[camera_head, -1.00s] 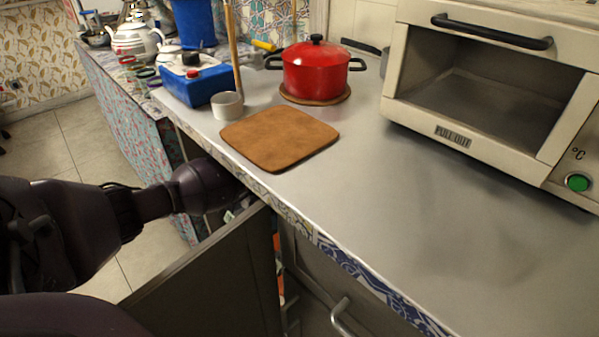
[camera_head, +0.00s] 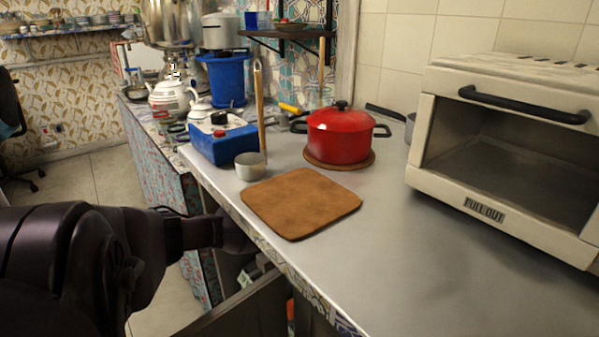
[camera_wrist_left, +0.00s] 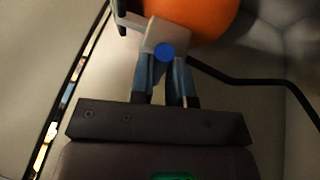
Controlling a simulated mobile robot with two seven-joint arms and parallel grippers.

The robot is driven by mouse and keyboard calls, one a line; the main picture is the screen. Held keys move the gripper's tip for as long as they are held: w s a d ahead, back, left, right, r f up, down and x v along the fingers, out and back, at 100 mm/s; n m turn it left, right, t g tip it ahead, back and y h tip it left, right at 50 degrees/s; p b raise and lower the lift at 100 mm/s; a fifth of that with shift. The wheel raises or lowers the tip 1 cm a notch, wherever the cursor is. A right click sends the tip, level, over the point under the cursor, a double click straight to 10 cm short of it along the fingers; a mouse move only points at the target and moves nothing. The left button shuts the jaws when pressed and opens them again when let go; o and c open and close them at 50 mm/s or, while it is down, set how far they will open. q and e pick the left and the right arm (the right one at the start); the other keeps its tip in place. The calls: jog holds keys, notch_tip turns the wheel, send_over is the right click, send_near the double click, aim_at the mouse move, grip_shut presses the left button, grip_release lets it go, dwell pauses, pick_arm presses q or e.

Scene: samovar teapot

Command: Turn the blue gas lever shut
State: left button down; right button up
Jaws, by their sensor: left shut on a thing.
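The blue gas lever (camera_wrist_left: 164,52) shows as a round blue end by a pale valve fitting (camera_wrist_left: 166,33), beside an orange gas cylinder (camera_wrist_left: 206,18), in the left wrist view. My left gripper (camera_wrist_left: 162,64) is shut on the lever, with one finger on each side of it. The fingers and body of the gripper hide most of the lever, so its angle cannot be told. In the head view my left arm reaches under the counter's front edge, where its gripper and the lever are hidden. My right gripper is in neither view.
A black hose (camera_wrist_left: 240,80) runs right from the valve. An open cabinet door (camera_head: 245,310) stands below the counter, close to my left arm. On the counter (camera_head: 400,270) are a red pot (camera_head: 338,140), a brown board (camera_head: 300,203), a small metal cup (camera_head: 250,168) and a toaster oven (camera_head: 500,215).

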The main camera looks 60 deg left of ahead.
pick_arm(q)
jog(key=shift+w+f+m+g, duration=0.1)
jog(key=shift+m+g, duration=0.2)
dwell(0.4)
jog(key=c, duration=1.1)
grip_release()
